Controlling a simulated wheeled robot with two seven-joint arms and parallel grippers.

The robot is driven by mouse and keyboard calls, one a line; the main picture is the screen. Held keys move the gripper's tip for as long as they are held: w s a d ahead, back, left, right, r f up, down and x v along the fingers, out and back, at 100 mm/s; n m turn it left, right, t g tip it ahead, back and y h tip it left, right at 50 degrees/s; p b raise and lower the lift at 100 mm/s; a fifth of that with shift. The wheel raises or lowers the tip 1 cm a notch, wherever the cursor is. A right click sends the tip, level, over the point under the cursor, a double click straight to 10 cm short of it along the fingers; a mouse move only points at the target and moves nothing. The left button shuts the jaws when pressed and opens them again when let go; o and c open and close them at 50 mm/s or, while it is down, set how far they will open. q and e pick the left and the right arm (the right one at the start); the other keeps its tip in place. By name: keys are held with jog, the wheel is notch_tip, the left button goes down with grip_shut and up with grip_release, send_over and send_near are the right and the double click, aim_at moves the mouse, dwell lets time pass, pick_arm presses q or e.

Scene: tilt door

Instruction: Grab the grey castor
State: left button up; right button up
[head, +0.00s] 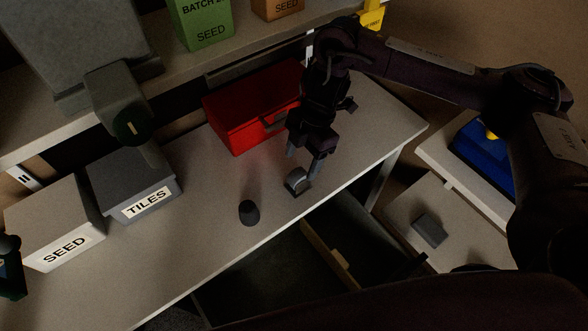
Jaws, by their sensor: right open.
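A small grey castor-like piece (297,181) with a rounded top lies on the light workbench (215,265) near its front edge. My right gripper (304,161) points down just above this piece, its two fingers apart. It looks empty, with the piece just below the fingertips; I cannot tell whether they touch it. A dark grey, rounded knob-like object (249,212) stands on the bench to the left of the piece, apart from the gripper.
A red box (243,113) stands behind the gripper, close to it. Grey TILES (115,170) and SEED (50,215) boxes are at the left. An open drawer (345,258) lies below the bench's front edge. Bare bench lies around the knob.

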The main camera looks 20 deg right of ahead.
aim_at(299, 173)
jog(key=shift+s+x, duration=0.25)
jog(key=shift+x, duration=0.85)
jog(key=b+x, duration=0.1)
jog(key=x, duration=0.2)
jog(key=shift+f, duration=0.7)
jog(key=shift+a, duration=0.1)
pick_arm(q)
jog(key=shift+s+f, duration=0.3)
jog(key=shift+f, duration=0.4)
pick_arm(e)
jog(key=c, duration=1.1)
